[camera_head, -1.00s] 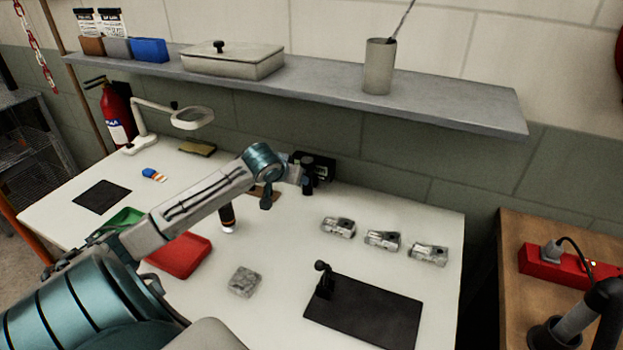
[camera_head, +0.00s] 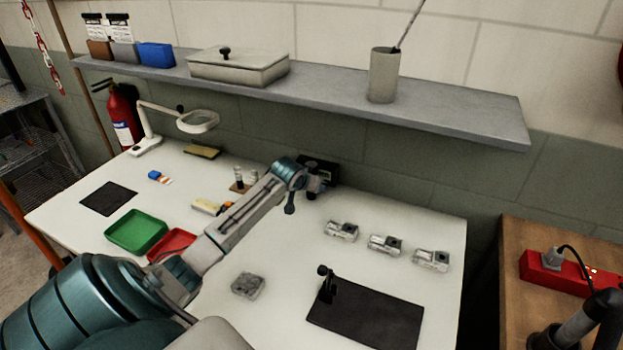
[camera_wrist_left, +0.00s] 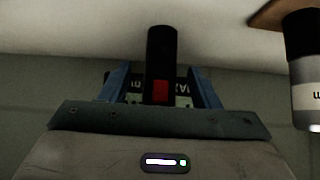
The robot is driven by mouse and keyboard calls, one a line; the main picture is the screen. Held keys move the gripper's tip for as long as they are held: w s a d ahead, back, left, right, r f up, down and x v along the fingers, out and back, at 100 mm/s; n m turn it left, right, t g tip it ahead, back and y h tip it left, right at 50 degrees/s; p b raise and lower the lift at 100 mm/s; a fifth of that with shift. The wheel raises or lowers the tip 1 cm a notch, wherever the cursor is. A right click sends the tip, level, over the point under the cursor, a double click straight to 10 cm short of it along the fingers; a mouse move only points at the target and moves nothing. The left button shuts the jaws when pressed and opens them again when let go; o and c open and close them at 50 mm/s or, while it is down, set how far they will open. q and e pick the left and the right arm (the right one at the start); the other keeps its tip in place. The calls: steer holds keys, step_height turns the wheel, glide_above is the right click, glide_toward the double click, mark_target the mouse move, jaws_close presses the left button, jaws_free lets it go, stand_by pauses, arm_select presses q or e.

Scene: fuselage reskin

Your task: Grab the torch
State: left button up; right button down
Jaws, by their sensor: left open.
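A black cylinder with a red patch, which I take to be the torch (camera_wrist_left: 161,60), shows in the left wrist view. It stands between the two blue fingers of my left gripper (camera_wrist_left: 160,84), with a gap on each side. The gripper is open. In the head view my left gripper (camera_head: 318,187) is at the back of the white table, close to the dark box by the wall. There the torch is hard to tell from the gripper and box. My right gripper is not in view.
A labelled bottle (camera_wrist_left: 306,85) stands beside the gripper. Green (camera_head: 137,231) and red (camera_head: 172,243) trays lie left of the arm. Several metal parts (camera_head: 385,245) and a black mat (camera_head: 366,312) lie to the right. A shelf (camera_head: 440,114) hangs above.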

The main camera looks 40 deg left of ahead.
arm_select(q)
steer(key=c, duration=1.2)
steer(key=shift+r, duration=0.15)
